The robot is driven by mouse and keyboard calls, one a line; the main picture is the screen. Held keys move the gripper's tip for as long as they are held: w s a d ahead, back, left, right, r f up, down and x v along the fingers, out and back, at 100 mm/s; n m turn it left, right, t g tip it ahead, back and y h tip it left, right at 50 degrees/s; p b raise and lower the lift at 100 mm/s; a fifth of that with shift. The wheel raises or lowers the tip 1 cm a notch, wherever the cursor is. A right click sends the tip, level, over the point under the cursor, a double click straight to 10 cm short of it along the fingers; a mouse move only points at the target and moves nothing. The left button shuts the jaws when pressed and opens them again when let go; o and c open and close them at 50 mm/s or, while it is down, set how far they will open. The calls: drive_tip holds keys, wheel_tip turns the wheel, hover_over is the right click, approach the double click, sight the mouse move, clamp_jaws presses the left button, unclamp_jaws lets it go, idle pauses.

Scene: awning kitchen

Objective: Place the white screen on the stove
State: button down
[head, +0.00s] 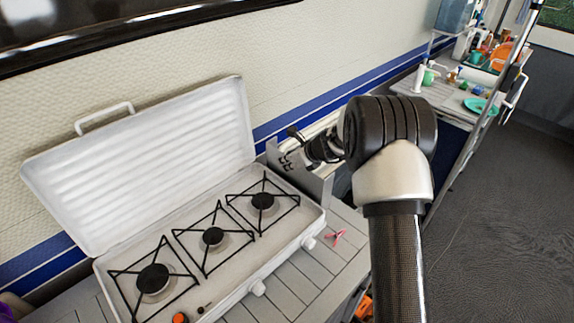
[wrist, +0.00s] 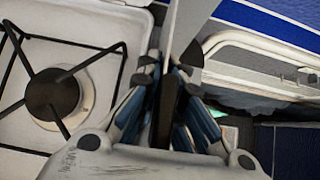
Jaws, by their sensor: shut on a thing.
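The white stove (head: 245,286) stands on the slatted table with its ribbed lid (head: 140,165) raised and three black burner grates showing. In the wrist view its white top (wrist: 105,18) and one burner fill the left side. The white screen (head: 318,187) is a thin upright panel, greyish in this light, just beyond the stove's right end. My gripper (head: 308,143) is at its upper part, partly hidden by my arm. In the wrist view my gripper (wrist: 168,82) is shut on the screen (wrist: 190,22), seen nearly edge-on. Whether the screen touches the stove is unclear.
The wall with a blue stripe (head: 380,78) is close behind. A small pink clip (head: 338,236) lies on the slatted table (head: 300,272) right of the stove's knobs. Farther right, a shelf (head: 445,98) holds cups and a turquoise plate (head: 480,106). Grey floor is open at right.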

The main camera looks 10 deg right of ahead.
drive_tip(key=shift+r, duration=0.1)
drive_tip(key=c, duration=1.8)
unclamp_jaws()
drive_tip(key=shift+o, duration=0.2)
